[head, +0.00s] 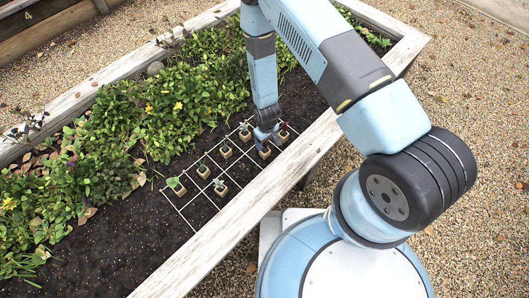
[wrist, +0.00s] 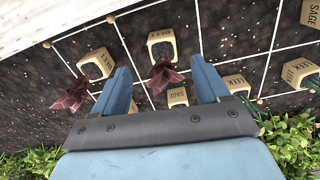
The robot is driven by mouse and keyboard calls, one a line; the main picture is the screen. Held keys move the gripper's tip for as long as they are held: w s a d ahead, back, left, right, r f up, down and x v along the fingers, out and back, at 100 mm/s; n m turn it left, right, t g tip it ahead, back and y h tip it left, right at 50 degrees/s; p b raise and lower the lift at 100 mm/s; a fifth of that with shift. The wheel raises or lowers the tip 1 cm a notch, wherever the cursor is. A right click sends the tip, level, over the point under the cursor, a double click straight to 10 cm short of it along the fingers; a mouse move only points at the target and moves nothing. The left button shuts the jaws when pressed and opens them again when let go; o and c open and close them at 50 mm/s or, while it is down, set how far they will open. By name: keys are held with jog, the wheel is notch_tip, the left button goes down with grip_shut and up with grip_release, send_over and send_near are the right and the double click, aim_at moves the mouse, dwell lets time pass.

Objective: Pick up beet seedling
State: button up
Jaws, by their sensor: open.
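My gripper (wrist: 161,70) is open, with one blue finger on each side of a dark red-leaved seedling (wrist: 164,76). Its beige pot (wrist: 161,37) has a label that seems to read beet. The fingers look apart from the leaves; their height over the soil is hard to judge. A second red-leaved seedling (wrist: 70,96) stands outside the left finger, and its pot (wrist: 97,64) seems to carry the same label. In the head view my gripper (head: 266,134) is low over the right end of the pot group and partly hides a pot (head: 265,153).
Several other labelled pots, including sage (wrist: 178,97) and leek (wrist: 236,84), stand close by on a white string grid (head: 196,233). Leafy plants (head: 140,110) fill the bed's far side. The wooden bed edge (head: 240,212) runs along the near side. Bare soil (head: 100,258) lies at lower left.

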aim_at(265, 149)
notch_tip(265, 149, down, 4)
jog(key=shift+f, duration=0.25)
jog(key=shift+a+f, duration=0.15)
jog(key=shift+f, duration=1.15)
jog(key=shift+a+f, duration=0.15)
jog(key=shift+f, duration=1.15)
jog(key=shift+w, duration=0.1)
jog(key=c, duration=1.1)
